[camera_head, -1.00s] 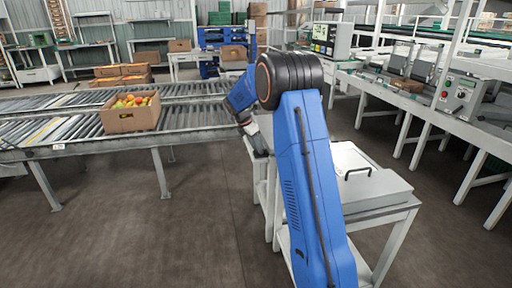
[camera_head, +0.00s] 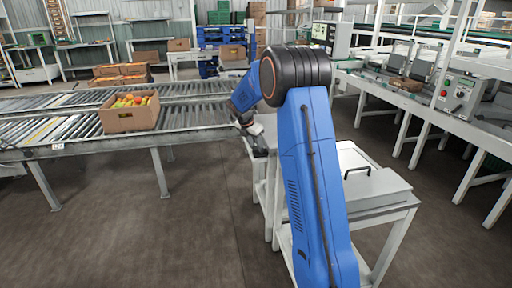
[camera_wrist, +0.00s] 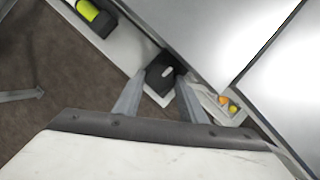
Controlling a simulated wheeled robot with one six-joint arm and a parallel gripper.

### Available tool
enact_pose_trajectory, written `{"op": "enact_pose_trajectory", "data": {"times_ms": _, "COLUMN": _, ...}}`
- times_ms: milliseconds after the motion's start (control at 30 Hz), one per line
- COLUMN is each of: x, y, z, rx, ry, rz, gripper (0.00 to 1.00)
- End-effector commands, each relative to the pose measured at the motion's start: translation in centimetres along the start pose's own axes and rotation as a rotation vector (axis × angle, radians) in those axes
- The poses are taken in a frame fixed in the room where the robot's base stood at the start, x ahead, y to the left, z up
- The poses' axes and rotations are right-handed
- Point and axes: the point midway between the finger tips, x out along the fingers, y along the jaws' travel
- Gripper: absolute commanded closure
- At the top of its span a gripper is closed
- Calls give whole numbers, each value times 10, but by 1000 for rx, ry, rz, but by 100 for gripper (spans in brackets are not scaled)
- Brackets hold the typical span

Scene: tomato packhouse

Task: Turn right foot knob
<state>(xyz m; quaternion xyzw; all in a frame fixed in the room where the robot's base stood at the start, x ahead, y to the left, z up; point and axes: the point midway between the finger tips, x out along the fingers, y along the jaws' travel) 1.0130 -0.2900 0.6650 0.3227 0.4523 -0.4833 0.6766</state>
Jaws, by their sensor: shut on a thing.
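The black foot knob (camera_wrist: 161,72) is in the upper middle of the wrist view, beside the edge of a pale grey box-like unit (camera_wrist: 190,22). My gripper (camera_wrist: 163,84) has its two grey fingers on either side of the knob, shut on it. The exact contact at the fingertips is partly hidden. In the head view my gripper (camera_head: 259,146) is low at the left edge of the stand, small and partly behind my blue arm. The unit (camera_head: 380,189) with a dark handle shows there on a white stand; the knob cannot be made out.
A black holder with a yellow-green item (camera_wrist: 95,14) lies near the knob. Small orange and yellow pieces (camera_wrist: 230,105) show to its right. A roller conveyor (camera_head: 60,130) carries a cardboard box of tomatoes (camera_head: 130,117) on the left. A long bench (camera_head: 430,105) stands right. Floor between is clear.

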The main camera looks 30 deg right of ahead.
Motion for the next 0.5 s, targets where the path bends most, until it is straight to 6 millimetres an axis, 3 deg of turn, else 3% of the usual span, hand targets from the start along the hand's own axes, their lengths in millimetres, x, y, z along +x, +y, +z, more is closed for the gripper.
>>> {"op": "enact_pose_trajectory", "data": {"times_ms": 33, "x": -1, "y": 1, "z": 0, "rx": 1, "ry": -1, "rz": 2, "gripper": 85}}
{"op": "enact_pose_trajectory", "data": {"times_ms": 67, "x": -1, "y": 1, "z": 0, "rx": 1, "ry": -1, "rz": 2, "gripper": 58}}
{"op": "enact_pose_trajectory", "data": {"times_ms": 100, "x": -1, "y": 1, "z": 0, "rx": 1, "ry": -1, "rz": 2, "gripper": 55}}
{"op": "enact_pose_trajectory", "data": {"times_ms": 500, "x": -7, "y": 1, "z": 0, "rx": 1, "ry": -1, "rz": 2, "gripper": 55}}
